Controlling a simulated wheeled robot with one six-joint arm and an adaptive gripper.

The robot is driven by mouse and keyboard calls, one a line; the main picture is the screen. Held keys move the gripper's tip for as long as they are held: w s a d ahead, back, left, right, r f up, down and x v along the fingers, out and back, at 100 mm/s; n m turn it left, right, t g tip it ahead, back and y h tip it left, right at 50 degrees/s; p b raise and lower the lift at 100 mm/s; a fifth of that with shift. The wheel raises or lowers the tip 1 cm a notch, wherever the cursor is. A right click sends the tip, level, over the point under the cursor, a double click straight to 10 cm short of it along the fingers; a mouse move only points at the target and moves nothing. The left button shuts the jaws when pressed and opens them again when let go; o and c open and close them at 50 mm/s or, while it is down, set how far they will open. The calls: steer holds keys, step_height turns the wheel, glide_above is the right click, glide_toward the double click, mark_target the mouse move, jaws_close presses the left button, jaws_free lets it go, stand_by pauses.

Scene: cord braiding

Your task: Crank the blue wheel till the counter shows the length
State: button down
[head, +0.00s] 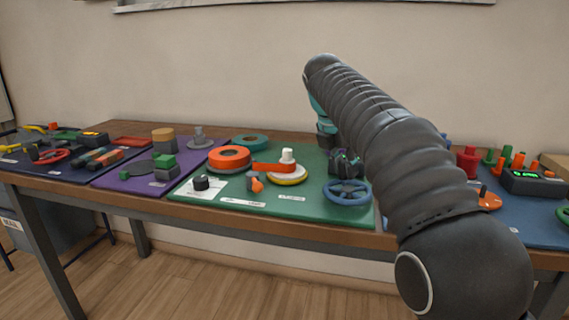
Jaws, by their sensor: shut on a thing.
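My gripper (346,172) points down at the wheel's upper rim, small and dark in the head view. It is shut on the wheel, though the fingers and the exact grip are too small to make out. A dark counter box with a lit green display (527,175) stands on the blue mat at the right. Its digits are too small to read. No display shows clearly beside the blue wheel; my arm covers part of that area.
Orange (229,157) and teal rings, a white spool on a yellow base (288,176) and a black knob (201,183) are on the green mat. A purple mat (125,182) and a dark mat with a red wheel lie left. My arm hides the bench's right middle.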

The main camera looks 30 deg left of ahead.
mark_target(347, 200)
steer(key=d, duration=0.4)
steer(key=shift+w, duration=0.2)
steer(key=s+d, duration=0.1)
steer(key=s+d+b, duration=0.1)
steer(key=shift+s+d, duration=0.2)
steer(key=shift+d, duration=0.15)
steer(key=s, duration=0.3)
steer(key=shift+s+d, duration=0.1)
steer(key=shift+s, duration=0.25)
steer(key=s+a+p, duration=0.1)
steer(key=s+a, duration=0.1)
steer(key=shift+s+a+r, duration=0.1)
steer(key=shift+s, duration=0.3)
steer(key=shift+s+a, duration=0.2)
steer(key=shift+a, duration=0.45)
steer(key=shift+f+b, duration=0.25)
steer(key=shift+b, duration=0.45)
